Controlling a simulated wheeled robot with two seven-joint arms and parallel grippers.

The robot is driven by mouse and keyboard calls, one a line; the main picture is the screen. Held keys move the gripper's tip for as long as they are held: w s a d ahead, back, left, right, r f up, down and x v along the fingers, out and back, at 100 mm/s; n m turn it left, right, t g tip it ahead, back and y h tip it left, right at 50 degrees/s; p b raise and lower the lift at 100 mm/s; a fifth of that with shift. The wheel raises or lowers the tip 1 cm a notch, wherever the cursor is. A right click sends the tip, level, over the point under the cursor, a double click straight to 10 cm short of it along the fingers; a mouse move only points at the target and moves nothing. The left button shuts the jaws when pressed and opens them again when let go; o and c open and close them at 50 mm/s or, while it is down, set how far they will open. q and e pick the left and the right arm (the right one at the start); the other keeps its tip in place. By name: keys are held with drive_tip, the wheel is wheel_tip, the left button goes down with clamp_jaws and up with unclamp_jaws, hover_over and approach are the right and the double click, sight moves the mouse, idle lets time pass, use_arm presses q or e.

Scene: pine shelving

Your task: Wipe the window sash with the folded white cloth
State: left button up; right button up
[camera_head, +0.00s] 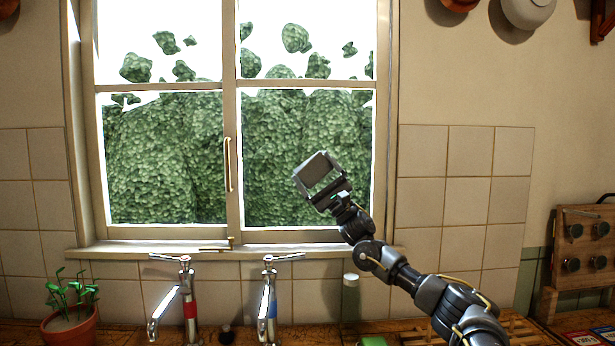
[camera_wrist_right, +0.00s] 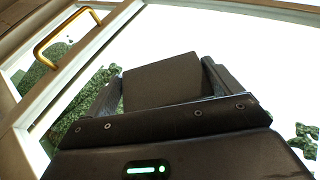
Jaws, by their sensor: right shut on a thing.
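The window sash (camera_head: 305,85) is a pale framed pane with a crossbar and an upright brass handle (camera_head: 228,165). My right gripper (camera_head: 318,178) is raised in front of the right-hand pane, shut on the folded cloth (camera_head: 315,167). The cloth looks like a flat grey square in shade against the bright window. In the right wrist view the cloth (camera_wrist_right: 162,84) is dark between the two fingers, with the handle (camera_wrist_right: 66,37) at upper left. I cannot tell whether the cloth touches the glass. My left gripper is not in view.
Two taps (camera_head: 186,300) (camera_head: 268,300) stand below the sill (camera_head: 150,250). A potted plant (camera_head: 68,325) is at lower left, and a bottle (camera_head: 350,300) stands under my right arm. A wooden rack (camera_head: 585,240) is at far right. The tiled wall right of the window is clear.

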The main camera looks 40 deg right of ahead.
sight(329, 171)
drive_tip(key=shift+s+d, duration=0.1)
drive_tip(key=shift+s+d+b, duration=0.3)
drive_tip(key=shift+s+d, duration=0.25)
drive_tip(key=shift+d, duration=0.15)
drive_tip(key=shift+s+d+b, duration=0.25)
drive_tip(key=shift+s+d, duration=0.25)
drive_tip(key=shift+d, duration=0.2)
drive_tip(key=shift+s+d+b, duration=0.35)
drive_tip(key=shift+s+d, duration=0.2)
drive_tip(key=shift+d, duration=0.15)
drive_tip(key=shift+s+d, duration=0.6)
drive_tip(key=shift+d, duration=0.1)
